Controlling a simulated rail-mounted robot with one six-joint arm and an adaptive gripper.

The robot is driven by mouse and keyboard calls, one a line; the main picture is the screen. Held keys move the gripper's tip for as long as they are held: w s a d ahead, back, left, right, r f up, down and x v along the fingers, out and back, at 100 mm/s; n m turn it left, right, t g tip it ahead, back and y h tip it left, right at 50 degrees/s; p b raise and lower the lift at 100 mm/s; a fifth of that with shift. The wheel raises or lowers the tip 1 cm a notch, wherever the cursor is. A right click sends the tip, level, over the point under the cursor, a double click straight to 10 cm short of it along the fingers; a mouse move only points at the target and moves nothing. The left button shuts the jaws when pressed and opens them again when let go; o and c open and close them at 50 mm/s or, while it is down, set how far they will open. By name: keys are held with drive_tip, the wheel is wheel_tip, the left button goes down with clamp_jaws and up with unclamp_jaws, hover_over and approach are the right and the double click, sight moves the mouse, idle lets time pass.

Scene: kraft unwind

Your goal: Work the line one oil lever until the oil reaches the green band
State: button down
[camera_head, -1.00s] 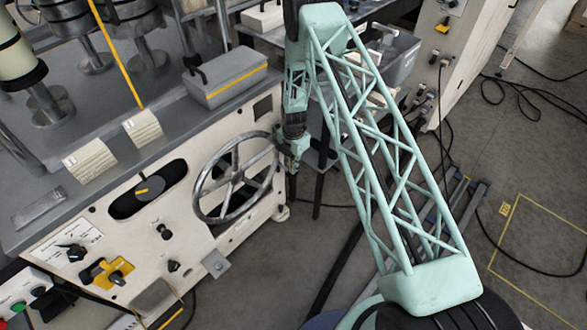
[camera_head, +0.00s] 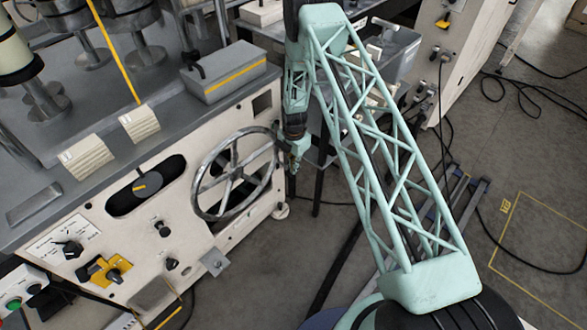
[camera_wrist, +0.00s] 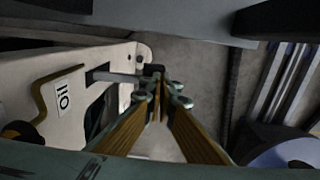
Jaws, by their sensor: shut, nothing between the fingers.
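My gripper (camera_head: 293,167) is at the right end of the cream machine, beside the handwheel. In the wrist view its fingers (camera_wrist: 160,87) are shut with nothing between them. A grey lever (camera_wrist: 120,78) sticks out from the cream panel there, with a dark end (camera_wrist: 153,70) just beyond the fingertips. I cannot tell whether the fingertips touch it. A white label reading "Oil" (camera_wrist: 64,103) is on the panel to the left. I cannot make out the lever in the head view. No oil level or green band can be made out.
The spoked handwheel (camera_head: 203,187) stands out from the machine front just left of my gripper. A grey box with a yellow stripe (camera_head: 225,75) sits on the machine top. Grey floor (camera_head: 470,115) with black cables lies to the right.

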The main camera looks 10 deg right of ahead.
wheel_tip(320, 180, down, 4)
drive_tip(key=shift+r+b, duration=0.1)
drive_tip(key=shift+b, duration=1)
drive_tip(key=shift+w+a+f+b, duration=0.15)
drive_tip(key=shift+f+b, duration=0.55)
drive_tip(key=shift+f, duration=0.5)
drive_tip(key=shift+r, duration=0.2)
drive_tip(key=s+d+r+p, duration=0.3)
drive_tip(key=s+r, duration=0.3)
drive_tip(key=r, duration=0.5)
drive_tip(key=shift+d+r, duration=0.3)
drive_tip(key=shift+d, duration=0.25)
drive_tip(key=shift+r, duration=0.15)
